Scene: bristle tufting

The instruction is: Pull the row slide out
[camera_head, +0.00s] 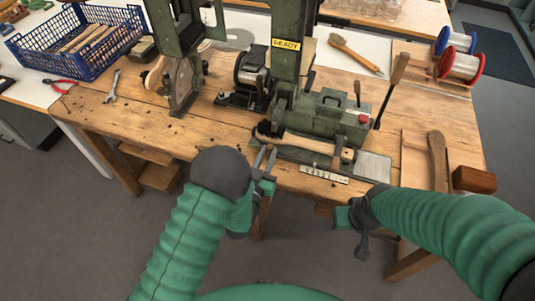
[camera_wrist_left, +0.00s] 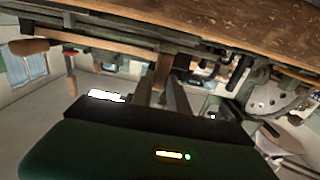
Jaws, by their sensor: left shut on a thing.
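The green tufting machine (camera_head: 325,115) stands on the wooden bench, with a wooden brush body (camera_head: 310,145) along its front. Below is a slotted metal strip (camera_head: 325,174), perhaps the row slide's scale. A short brown handle (camera_head: 336,158) stands above it. My left gripper (camera_head: 265,158) is at the bench's front edge, left of the strip. In the left wrist view its fingers (camera_wrist_left: 162,88) are close together against a brown piece (camera_wrist_left: 163,66). It seems shut on part of the row slide, mostly hidden. My right gripper (camera_head: 362,245) hangs before the bench, its fingers unclear.
A blue basket (camera_head: 75,60), red pliers (camera_head: 60,85) and a wrench (camera_head: 112,88) lie at left. A brush (camera_head: 355,55) and wire spools (camera_head: 460,66) are at the back right. A wooden block (camera_head: 474,180) sits at right. The floor before the bench is clear.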

